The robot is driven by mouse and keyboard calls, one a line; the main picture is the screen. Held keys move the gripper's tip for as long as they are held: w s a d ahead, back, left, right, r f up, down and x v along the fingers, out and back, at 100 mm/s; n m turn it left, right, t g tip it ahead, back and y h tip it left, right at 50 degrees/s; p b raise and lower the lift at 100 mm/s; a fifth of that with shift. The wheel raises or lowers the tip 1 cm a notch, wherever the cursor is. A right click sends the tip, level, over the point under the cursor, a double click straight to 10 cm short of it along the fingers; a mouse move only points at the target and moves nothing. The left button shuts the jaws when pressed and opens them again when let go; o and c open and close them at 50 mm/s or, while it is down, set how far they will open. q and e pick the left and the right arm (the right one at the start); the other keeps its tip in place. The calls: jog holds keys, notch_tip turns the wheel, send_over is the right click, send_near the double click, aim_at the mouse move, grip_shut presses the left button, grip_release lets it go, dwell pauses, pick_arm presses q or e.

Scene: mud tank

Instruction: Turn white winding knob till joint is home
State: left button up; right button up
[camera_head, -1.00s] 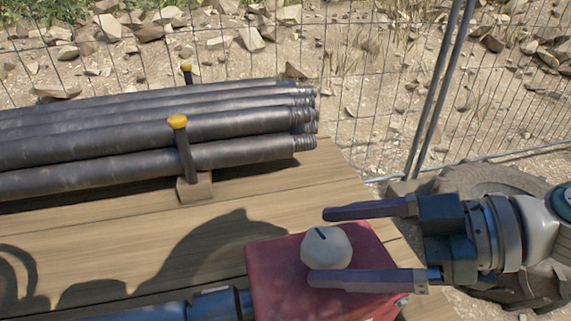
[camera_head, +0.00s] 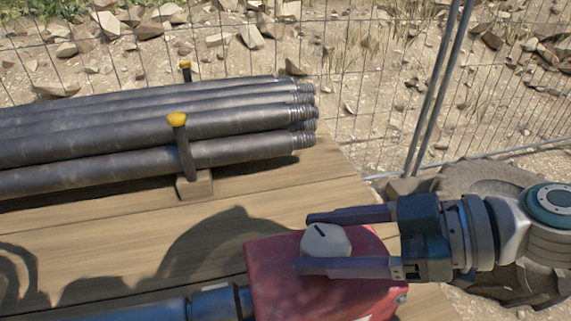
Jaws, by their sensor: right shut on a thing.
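The white winding knob (camera_head: 327,239) sits on top of a red box (camera_head: 268,283) at the bottom middle. A dark joint collar (camera_head: 214,304) with a blue-grey pipe (camera_head: 150,311) meets the left side of the red box. The bottom of the box and pipe is cut off by the frame edge. My left gripper is not in view.
Several steel pipes (camera_head: 150,131) with threaded ends lie on the wooden deck (camera_head: 110,226), held by yellow-capped posts (camera_head: 182,150). A wire fence (camera_head: 372,97) runs behind. A tyre (camera_head: 470,180) stands at the right, behind my arm. Deck between pipes and box is clear.

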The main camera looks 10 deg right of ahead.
jog(key=c, duration=0.4)
jog(key=shift+o, duration=0.2)
jog(key=shift+m+t, duration=0.4)
jog(key=shift+t, duration=0.1)
jog(key=m+t+h+p, duration=0.1)
jog(key=m+t+h, duration=0.2)
jog(key=shift+r+m+p, duration=0.15)
jog(key=shift+m+p, duration=0.25)
jog(key=m+t+h+p, duration=0.1)
jog(key=m+h, duration=0.1)
jog(key=m+t+h+p, duration=0.1)
jog(key=m+h+p, duration=0.1)
jog(key=shift+a+r+t, duration=0.1)
jog(key=shift+t, duration=0.2)
jog(key=shift+m+t+h+p, duration=0.3)
jog(key=shift+m+h+p, duration=0.7)
jog(key=shift+h, duration=0.3)
jog(key=shift+f, duration=0.2)
jog(key=shift+h, duration=0.3)
jog(key=shift+f, duration=0.1)
